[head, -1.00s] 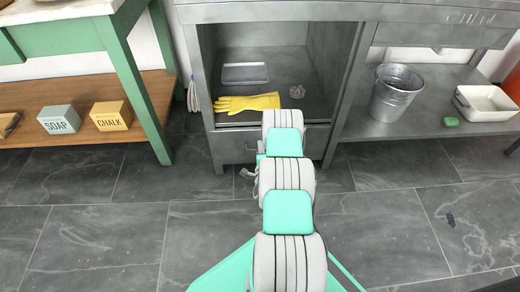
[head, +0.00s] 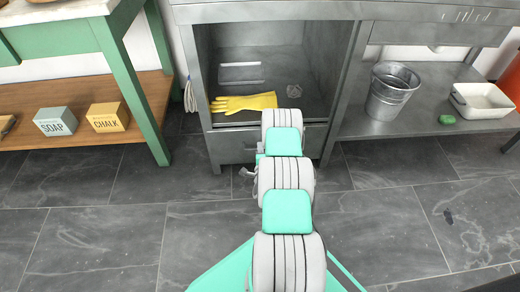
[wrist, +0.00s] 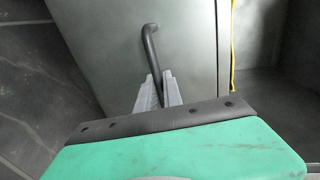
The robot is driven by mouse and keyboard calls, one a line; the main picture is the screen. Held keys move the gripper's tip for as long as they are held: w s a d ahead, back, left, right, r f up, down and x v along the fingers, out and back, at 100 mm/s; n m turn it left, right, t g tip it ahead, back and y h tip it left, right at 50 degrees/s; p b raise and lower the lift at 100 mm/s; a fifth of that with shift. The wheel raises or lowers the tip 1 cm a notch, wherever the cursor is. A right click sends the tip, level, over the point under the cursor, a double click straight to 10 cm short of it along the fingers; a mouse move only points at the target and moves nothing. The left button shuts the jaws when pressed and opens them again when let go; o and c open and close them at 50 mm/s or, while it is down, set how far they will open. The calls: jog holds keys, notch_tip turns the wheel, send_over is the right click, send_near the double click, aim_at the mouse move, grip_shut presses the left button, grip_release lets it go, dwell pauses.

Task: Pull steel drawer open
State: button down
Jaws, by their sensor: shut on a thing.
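The steel drawer (head: 230,146) is the grey front at the bottom of the steel cabinet, below an open compartment. My arm hides its right part in the head view. I cannot see a clear gap around it, so how far out it stands is unclear. In the wrist view the drawer front (wrist: 195,55) is plain grey metal with a dark bar handle (wrist: 150,45). My gripper (wrist: 158,90) has its grey fingers closed around the near end of this handle. The fingertips are hidden behind my arm in the head view.
Above the drawer lie a yellow glove (head: 244,102) and a metal tray (head: 241,74). A bucket (head: 390,95) and a white basin (head: 481,101) stand on the right shelf. A green table (head: 133,85) stands left.

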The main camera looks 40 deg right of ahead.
jog(key=shift+w+a, duration=0.15)
jog(key=shift+a, duration=0.1)
dwell(0.6)
jog(key=shift+a, duration=0.1)
